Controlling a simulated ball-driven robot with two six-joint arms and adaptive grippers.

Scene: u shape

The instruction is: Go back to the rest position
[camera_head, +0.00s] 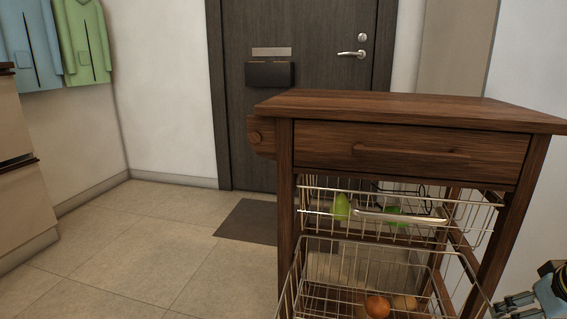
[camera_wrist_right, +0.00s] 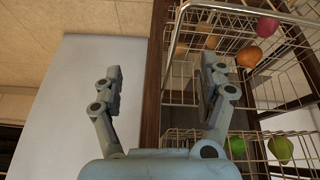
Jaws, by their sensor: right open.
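My right gripper (camera_head: 513,301) shows at the bottom right corner in the head view, close to the right side of the wooden cart (camera_head: 410,108). Its fingertips point left toward the cart's wire baskets. In the right wrist view the gripper (camera_wrist_right: 162,80) is open, its two fingers wide apart with nothing held between them. A dark wooden post (camera_wrist_right: 153,95) of the cart shows behind the gap. I cannot tell whether a finger touches the cart. My left gripper is not in view.
The upper wire basket (camera_head: 318,200) holds green items. The lower basket (camera_head: 300,290), pulled forward, holds an orange fruit (camera_head: 377,306). A dark door (camera_head: 300,30) with a grey mat (camera_head: 248,222) stands behind. Tiled floor (camera_head: 150,245) at left is clear.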

